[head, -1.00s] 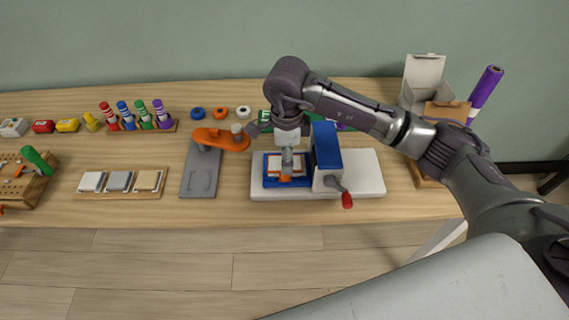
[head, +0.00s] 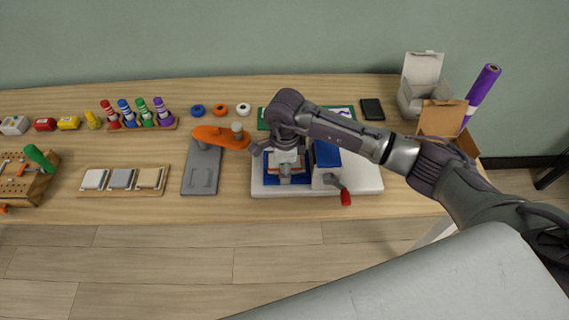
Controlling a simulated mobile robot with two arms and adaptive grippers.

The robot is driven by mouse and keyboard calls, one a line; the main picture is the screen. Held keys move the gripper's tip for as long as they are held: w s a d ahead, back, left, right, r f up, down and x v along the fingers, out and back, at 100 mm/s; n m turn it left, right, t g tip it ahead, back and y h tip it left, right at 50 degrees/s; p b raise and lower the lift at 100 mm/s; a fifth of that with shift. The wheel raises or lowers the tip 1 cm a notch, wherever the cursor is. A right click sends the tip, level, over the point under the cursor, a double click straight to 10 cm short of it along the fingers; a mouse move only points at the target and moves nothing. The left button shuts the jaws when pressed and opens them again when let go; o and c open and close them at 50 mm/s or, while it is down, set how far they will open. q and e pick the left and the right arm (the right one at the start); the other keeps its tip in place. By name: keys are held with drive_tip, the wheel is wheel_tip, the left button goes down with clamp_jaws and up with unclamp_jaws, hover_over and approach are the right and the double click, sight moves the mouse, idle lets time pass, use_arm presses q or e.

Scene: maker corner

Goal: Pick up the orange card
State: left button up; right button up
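The orange card (head: 302,165) shows only as thin orange edges in the blue tray (head: 270,179) at the left of a small press on a white base (head: 365,178). My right gripper (head: 285,177) points down right over the tray and hides most of the card. Whether its fingers are open, or touch the card, I cannot tell. My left gripper is out of view.
The press's blue block (head: 327,155) and red-knobbed crank (head: 346,197) stand close right of my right gripper. A grey tool with an orange lever (head: 222,137) is on the left. An open white box (head: 419,95) and a black phone-like slab (head: 372,109) are behind right.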

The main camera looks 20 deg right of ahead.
clamp_jaws()
drive_tip(key=shift+r, duration=0.15)
